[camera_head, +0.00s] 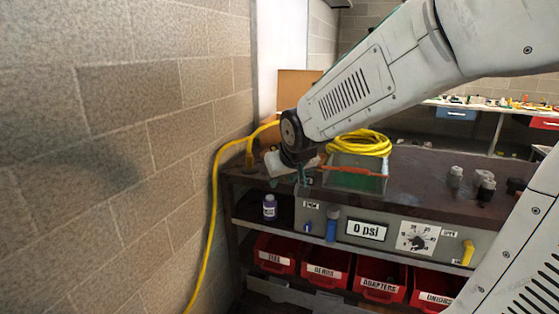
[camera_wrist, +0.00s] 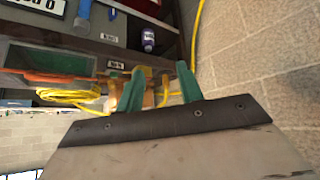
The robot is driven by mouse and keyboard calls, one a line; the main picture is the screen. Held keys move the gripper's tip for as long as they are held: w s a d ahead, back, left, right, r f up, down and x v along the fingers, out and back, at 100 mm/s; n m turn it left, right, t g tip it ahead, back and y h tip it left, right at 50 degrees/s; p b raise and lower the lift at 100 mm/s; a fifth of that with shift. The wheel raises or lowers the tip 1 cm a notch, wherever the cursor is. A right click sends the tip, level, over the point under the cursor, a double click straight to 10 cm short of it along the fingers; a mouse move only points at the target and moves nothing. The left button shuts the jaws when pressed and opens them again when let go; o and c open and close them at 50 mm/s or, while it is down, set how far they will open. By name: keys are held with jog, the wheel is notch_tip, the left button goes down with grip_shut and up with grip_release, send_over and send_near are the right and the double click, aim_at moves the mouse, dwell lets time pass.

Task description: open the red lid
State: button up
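The red lid (camera_head: 352,171) shows as a thin orange-red strip along a greenish see-through box (camera_head: 352,181) on the bench top. It also shows in the wrist view, where the lid (camera_wrist: 50,77) lies left of the fingers. My gripper (camera_head: 302,177) is at the bench's front left, close to the lid's left end; the arm hides part of this area. In the wrist view my gripper (camera_wrist: 160,72) has two green fingers spread apart with nothing held between them. I cannot tell how far the fingers are from the lid.
A coiled yellow hose (camera_head: 360,143) lies behind the box. Dark knobs (camera_head: 486,188) stand at the bench's right. A block wall (camera_head: 110,160) closes the left side.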

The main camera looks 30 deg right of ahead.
jog(key=w+d+f+t, duration=0.3)
jog(key=w+d, duration=0.2)
jog(key=w, duration=0.5)
jog(key=w+d+f+t, duration=0.4)
jog(key=w+d, duration=0.2)
jog(key=w, duration=0.5)
jog(key=w+d+f+t, duration=0.3)
jog(key=w+d, duration=0.3)
jog(key=w, duration=0.5)
jog(key=shift+d+f, duration=0.2)
jog(key=shift+f, duration=0.15)
grip_shut()
jog(key=shift+a, duration=0.1)
